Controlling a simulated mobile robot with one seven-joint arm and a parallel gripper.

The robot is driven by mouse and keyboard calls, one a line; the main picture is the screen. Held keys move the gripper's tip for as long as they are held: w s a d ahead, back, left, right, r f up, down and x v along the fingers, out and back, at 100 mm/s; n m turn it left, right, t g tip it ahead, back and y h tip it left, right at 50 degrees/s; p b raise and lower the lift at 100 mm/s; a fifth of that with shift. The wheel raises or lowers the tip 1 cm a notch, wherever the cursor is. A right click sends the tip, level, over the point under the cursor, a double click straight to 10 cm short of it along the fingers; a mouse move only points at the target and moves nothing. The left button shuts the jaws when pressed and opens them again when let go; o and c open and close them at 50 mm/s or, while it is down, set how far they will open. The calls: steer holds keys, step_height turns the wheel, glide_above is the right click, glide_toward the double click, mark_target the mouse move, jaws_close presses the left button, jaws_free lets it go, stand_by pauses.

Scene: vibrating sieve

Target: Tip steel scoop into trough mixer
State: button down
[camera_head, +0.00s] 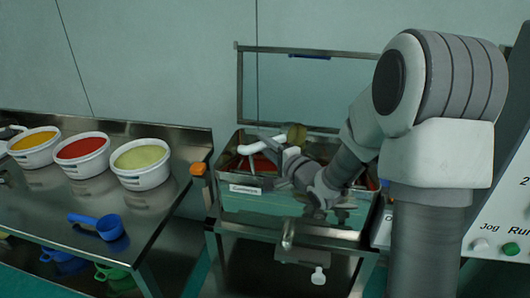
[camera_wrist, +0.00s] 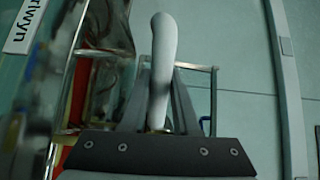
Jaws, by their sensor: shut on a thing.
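The trough mixer (camera_head: 290,204) stands in the middle of the head view, its guard frame (camera_head: 238,85) raised at the back. Red material (camera_head: 262,164) shows inside it. My gripper (camera_head: 275,151) is over the trough's left part, shut on the white handle of the steel scoop (camera_head: 252,147). The handle points left, and an olive-brown rounded part (camera_head: 297,133), seemingly the scoop's bowl, shows at its right end. In the wrist view the pale handle (camera_wrist: 161,50) stands between the fingers of my gripper (camera_wrist: 163,78). The bowl's contents and exact tilt cannot be told.
A steel table (camera_head: 160,215) at the left holds tubs of orange, red (camera_head: 82,158) and pale green material (camera_head: 142,167), and a blue scoop (camera_head: 105,226). A green scoop (camera_head: 110,272) lies below. A control panel (camera_head: 500,225) stands at the right. A gap separates table and mixer.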

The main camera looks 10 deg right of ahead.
steer(key=shift+s+d+f+t+y+b, duration=0.1)
steer(key=shift+f+t+y+b, duration=0.4)
steer(key=shift+b, duration=1.3)
steer(key=shift+s+r+t+b, duration=0.1)
steer(key=shift+r+t+b, duration=0.25)
steer(key=shift+b, duration=0.25)
steer(key=shift+d, duration=0.15)
